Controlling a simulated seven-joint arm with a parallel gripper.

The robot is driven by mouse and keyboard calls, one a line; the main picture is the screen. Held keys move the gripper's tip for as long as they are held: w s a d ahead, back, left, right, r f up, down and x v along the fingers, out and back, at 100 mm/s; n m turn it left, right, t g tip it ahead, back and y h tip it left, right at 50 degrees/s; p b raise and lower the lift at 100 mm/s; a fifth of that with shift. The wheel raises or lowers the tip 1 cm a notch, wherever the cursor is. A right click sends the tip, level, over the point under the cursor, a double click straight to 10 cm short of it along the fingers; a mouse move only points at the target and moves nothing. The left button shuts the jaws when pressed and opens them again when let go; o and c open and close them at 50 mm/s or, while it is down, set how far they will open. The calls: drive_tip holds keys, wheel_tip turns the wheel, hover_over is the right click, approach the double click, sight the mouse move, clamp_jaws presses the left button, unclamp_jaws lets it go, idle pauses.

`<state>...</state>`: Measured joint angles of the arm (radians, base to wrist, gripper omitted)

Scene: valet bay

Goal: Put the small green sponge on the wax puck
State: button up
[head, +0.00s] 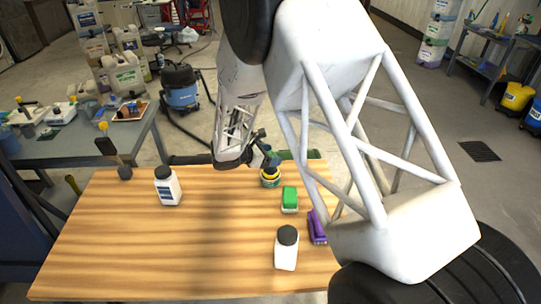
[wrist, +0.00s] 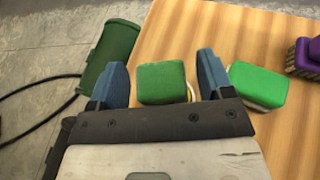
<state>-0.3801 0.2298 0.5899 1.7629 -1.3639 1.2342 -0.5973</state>
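The small green sponge (wrist: 162,82) lies between the two blue fingers of my gripper (wrist: 162,84) in the wrist view, with a narrow gap on each side. My gripper is open. A sliver of yellow and white, seemingly the wax puck (wrist: 190,92), shows at the sponge's right edge, so the sponge appears to rest on it. In the head view the round yellow and dark wax puck (head: 270,180) stands near the table's back edge. My gripper (head: 266,155) is just above it, and the small sponge is mostly hidden there.
A larger green sponge with a pale underside (head: 290,198) lies close by, to the right in the wrist view (wrist: 258,84). A purple brush (head: 318,228) and two white bottles (head: 286,252) (head: 168,188) stand on the wooden table (head: 130,240). The table's left middle is clear.

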drive_tip(key=shift+r, duration=0.15)
drive_tip(key=v, duration=1.2)
drive_tip(key=shift+s+d+r, duration=0.1)
drive_tip(key=shift+d, duration=0.05)
idle(0.8)
drive_tip(key=s+d+r+m+g+y, duration=0.5)
drive_tip(key=s+d+r+m, duration=0.5)
drive_tip(key=s+d+r, duration=0.55)
drive_tip(key=s+d+r+m+t+y, duration=0.1)
drive_tip(key=s+m, duration=0.3)
drive_tip(key=s, duration=0.4)
drive_tip(key=s+d+r+m+y, duration=0.2)
drive_tip(key=s+d+m+y, duration=0.1)
drive_tip(key=s, duration=0.5)
drive_tip(key=s+d+r+m+t+y, duration=0.1)
drive_tip(key=s+d+r+m+y, duration=0.1)
drive_tip(key=s+m, duration=0.3)
drive_tip(key=s+d+y, duration=0.1)
drive_tip(key=s, duration=0.2)
drive_tip(key=shift+s+r+m+t+y, duration=0.3)
drive_tip(key=shift+s+r, duration=0.05)
